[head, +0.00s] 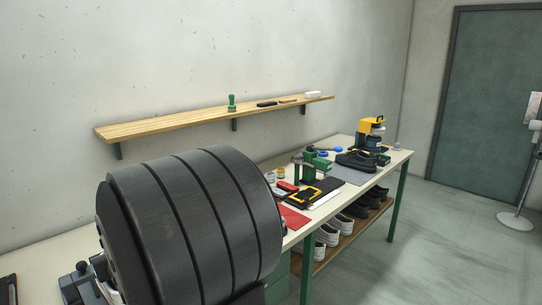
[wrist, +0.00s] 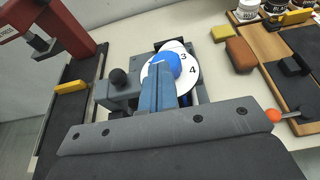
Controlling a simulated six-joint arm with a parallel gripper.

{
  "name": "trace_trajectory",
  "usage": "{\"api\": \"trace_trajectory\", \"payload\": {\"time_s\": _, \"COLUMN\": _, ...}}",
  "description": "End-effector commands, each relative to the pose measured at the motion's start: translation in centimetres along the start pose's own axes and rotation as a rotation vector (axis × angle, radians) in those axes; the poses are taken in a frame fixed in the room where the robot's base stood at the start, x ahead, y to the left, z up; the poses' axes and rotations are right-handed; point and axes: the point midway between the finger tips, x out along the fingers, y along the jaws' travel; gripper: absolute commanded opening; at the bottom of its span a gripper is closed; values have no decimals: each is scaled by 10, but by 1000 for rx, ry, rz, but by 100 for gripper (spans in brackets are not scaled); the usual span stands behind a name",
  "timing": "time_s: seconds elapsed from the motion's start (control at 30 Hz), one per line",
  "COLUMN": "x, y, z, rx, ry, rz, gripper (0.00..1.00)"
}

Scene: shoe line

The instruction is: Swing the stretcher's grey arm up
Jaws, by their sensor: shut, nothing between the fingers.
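The stretcher (wrist: 122,98) stands on the bench in the wrist view, a grey body with a black ball knob at its left. A white dial (wrist: 192,72) with numbers and a bright blue centre is beside it. Which grey part is the swinging arm is hard to tell, as my gripper hides part of the device. My gripper (wrist: 157,70) is shut and empty; its blue fingers reach over the stretcher, in front of the dial. Contact cannot be told. In the head view, a grey device with a black knob (head: 82,268), probably the stretcher, shows at bottom left, partly hidden.
In the wrist view, a red press (wrist: 62,30) is at upper left, with a yellow block (wrist: 70,87) below it. An orange ball (wrist: 273,115) is at right, near a wooden tray (wrist: 262,48) with jars. A shelf (head: 200,119) runs above the bench in the head view.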

Motion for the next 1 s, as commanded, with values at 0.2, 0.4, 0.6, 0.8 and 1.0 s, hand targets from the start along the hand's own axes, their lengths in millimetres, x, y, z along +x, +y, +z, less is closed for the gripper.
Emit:
{"api": "trace_trajectory", "payload": {"time_s": 0.2, "x": 0, "y": 0, "z": 0, "rx": 0, "ry": 0, "rz": 0, "gripper": 0}}
{"api": "trace_trajectory", "payload": {"time_s": 0.4, "x": 0, "y": 0, "z": 0, "rx": 0, "ry": 0, "rz": 0, "gripper": 32}}
{"api": "trace_trajectory", "payload": {"time_s": 0.6, "x": 2, "y": -1, "z": 1, "rx": 7, "ry": 6, "rz": -4, "gripper": 32}}
{"api": "trace_trajectory", "payload": {"time_s": 0.8, "x": 14, "y": -13, "z": 12, "rx": 104, "ry": 94, "rz": -46, "gripper": 32}}
{"api": "trace_trajectory", "payload": {"time_s": 1.0, "x": 26, "y": -26, "z": 30, "rx": 292, "ry": 260, "rz": -107, "gripper": 32}}
